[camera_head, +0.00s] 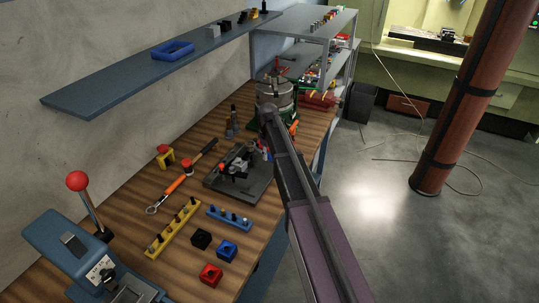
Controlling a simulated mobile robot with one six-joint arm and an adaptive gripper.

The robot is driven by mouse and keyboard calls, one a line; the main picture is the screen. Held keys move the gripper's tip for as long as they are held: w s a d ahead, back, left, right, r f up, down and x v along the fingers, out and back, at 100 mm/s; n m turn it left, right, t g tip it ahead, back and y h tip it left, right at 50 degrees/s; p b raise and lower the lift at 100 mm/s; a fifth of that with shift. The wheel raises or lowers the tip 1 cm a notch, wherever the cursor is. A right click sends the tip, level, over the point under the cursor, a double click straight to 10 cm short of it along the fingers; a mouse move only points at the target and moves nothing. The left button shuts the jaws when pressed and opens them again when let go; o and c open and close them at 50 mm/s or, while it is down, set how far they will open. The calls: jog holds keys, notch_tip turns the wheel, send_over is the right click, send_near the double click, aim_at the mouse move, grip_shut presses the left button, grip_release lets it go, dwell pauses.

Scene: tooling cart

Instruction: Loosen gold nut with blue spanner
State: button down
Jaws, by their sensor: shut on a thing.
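My arm reaches in from the bottom right and bends down over the bench. No gold nut can be made out. An orange-handled spanner (176,184) lies on the bench, left of the plate.
A yellow rack (173,229), a blue rack (229,218) and red (210,275), blue (227,250) and black (201,239) blocks lie in front. A red-knobbed lever machine (80,245) stands front left. A wall shelf (125,85) overhangs. A pot-like machine (275,95) stands behind.

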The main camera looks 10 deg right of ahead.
jog(key=shift+f+b, duration=0.95)
dwell(0.6)
jog(key=shift+w+d, duration=0.1)
dwell(0.9)
jog(key=shift+w+d+n, duration=0.4)
jog(key=shift+d+n, duration=0.15)
jog(key=shift+n, duration=0.25)
jog(key=shift+w+d+n, duration=0.95)
jog(key=shift+w+n, duration=0.1)
jog(key=shift+n, duration=0.45)
jog(key=shift+w+d+n, duration=0.4)
jog(key=shift+w+n, duration=0.45)
jog(key=shift+n, duration=0.1)
jog(key=shift+w+d+n, duration=0.4)
jog(key=shift+w+n, duration=0.45)
jog(key=shift+n, duration=0.1)
jog(key=shift+r+p, duration=0.25)
jog(key=shift+p, duration=0.05)
jog(key=shift+r+p, duration=1.05)
jog(key=shift+r, duration=0.05)
jog(key=shift+r, duration=0.15)
